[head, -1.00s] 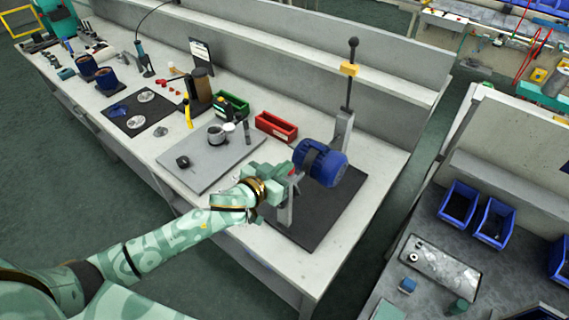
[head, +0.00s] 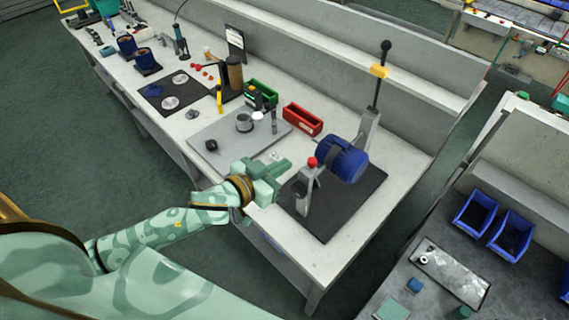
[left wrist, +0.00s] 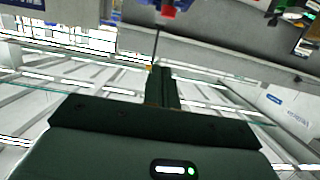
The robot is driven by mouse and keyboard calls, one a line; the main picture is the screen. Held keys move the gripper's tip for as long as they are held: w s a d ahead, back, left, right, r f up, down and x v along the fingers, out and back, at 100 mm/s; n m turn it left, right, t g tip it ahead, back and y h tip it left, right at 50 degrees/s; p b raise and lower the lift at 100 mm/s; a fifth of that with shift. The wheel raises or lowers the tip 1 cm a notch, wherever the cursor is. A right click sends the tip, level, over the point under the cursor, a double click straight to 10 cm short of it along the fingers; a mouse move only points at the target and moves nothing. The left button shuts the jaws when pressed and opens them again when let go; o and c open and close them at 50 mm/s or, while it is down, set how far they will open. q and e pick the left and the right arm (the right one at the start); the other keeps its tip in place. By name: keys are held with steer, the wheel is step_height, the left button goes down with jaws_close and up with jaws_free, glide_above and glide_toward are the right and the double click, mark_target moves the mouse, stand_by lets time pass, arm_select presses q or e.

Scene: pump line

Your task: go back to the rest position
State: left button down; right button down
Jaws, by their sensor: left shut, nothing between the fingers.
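My left gripper (head: 283,166) is shut and empty. In the head view it hangs over the front part of the bench, between the grey plate and the black mat. In the left wrist view its shut fingers (left wrist: 161,88) point away from the camera with nothing between them. A grey stand with a red knob (head: 312,162) is just right of it, apart from the fingers. A blue motor (head: 343,160) is held beside that stand above the black mat (head: 335,215). My right gripper is in neither view.
A grey plate (head: 215,150) carries a small metal pot and a black part. A red bin (head: 302,119) and a green bin (head: 263,92) stand behind it. A tall lever (head: 379,75) rises behind the motor. Floor is free along the bench's front left. Blue bins (head: 475,213) sit on the right-hand bench.

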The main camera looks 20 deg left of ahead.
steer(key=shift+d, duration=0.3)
